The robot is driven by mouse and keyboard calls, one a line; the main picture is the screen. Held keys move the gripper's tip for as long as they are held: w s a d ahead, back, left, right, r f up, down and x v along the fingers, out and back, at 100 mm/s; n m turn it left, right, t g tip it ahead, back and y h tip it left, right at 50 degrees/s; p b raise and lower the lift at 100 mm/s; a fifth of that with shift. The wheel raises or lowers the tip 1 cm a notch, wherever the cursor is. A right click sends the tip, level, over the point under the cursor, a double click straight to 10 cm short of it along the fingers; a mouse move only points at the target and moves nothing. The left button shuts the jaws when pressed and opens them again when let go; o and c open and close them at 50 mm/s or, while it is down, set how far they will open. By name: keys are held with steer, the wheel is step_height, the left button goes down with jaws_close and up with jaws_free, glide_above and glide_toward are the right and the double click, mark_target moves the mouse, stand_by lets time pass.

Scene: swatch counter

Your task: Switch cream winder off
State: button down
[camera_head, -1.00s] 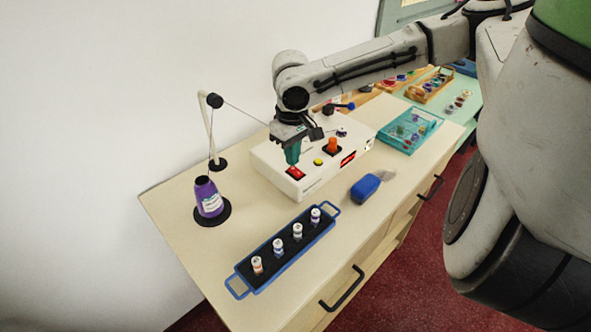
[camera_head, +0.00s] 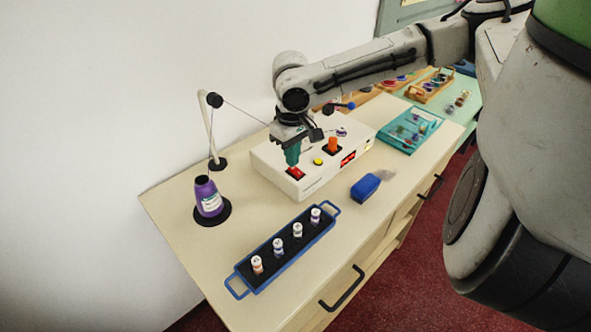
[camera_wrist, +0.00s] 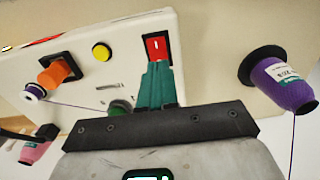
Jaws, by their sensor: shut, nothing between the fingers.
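The cream winder (camera_head: 268,165) is a pale box on the counter, seen from above. On its top are a red rocker switch (camera_head: 297,172), a yellow button (camera_head: 318,161) and an orange part (camera_head: 333,145). My gripper (camera_head: 293,164) has teal fingers, shut and empty, pointing down right at the red switch. In the wrist view the fingertips (camera_wrist: 158,66) meet the near edge of the red switch (camera_wrist: 157,48), which shows a white mark. I cannot tell whether they touch it. The yellow button (camera_wrist: 101,52) and orange part (camera_wrist: 59,70) lie to the left there.
A purple thread cone (camera_head: 208,198) stands left of the winder, with thread running over a guide post (camera_head: 212,130). A blue rack (camera_head: 262,289) with several small spools is in front. A blue object (camera_head: 365,187) and a teal tray (camera_head: 436,124) lie to the right.

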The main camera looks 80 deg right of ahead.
steer(key=shift+f+b, duration=0.4)
steer(key=shift+f, duration=0.4)
stand_by(0.4)
step_height(320, 180, up, 7)
steer(key=p, duration=0.7)
steer(key=shift+r, duration=0.1)
stand_by(0.6)
